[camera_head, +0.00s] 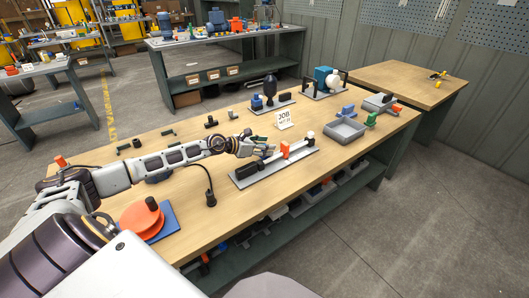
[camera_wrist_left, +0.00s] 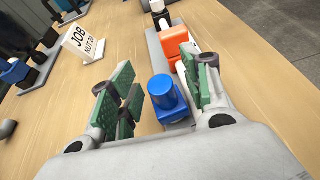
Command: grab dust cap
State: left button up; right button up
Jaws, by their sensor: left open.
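A blue cylindrical cap (camera_wrist_left: 164,95), likely the dust cap, stands on a stepped blue base on the dosing skid. My left gripper (camera_wrist_left: 160,88) is open, with its green-padded fingers on either side of the cap. A gap shows on the left side; on the right the fingers are close, and I cannot tell if they touch. In the head view my left gripper (camera_head: 264,147) reaches over the grey skid plate (camera_head: 262,176) and largely hides the cap. My right gripper is not in view.
On the same skid stand an orange block (camera_head: 285,150) and a white-topped post (camera_head: 310,136). A JOB card (camera_head: 284,119) stands behind it. A grey tray (camera_head: 344,132) is to the right. An orange disc (camera_head: 141,217) lies near my left arm. The front table edge is close to the skid.

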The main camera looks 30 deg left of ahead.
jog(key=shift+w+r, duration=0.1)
pick_arm(q)
jog(key=shift+c, duration=1.4)
jog(key=c, duration=0.7)
jog(key=shift+r, duration=0.15)
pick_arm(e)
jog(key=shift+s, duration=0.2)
pick_arm(q)
jog(key=shift+r, duration=0.5)
notch_tip(320, 180, up, 7)
jog(key=shift+r+p, duration=0.1)
jog(key=shift+p, duration=0.85)
jog(key=shift+r, duration=0.8)
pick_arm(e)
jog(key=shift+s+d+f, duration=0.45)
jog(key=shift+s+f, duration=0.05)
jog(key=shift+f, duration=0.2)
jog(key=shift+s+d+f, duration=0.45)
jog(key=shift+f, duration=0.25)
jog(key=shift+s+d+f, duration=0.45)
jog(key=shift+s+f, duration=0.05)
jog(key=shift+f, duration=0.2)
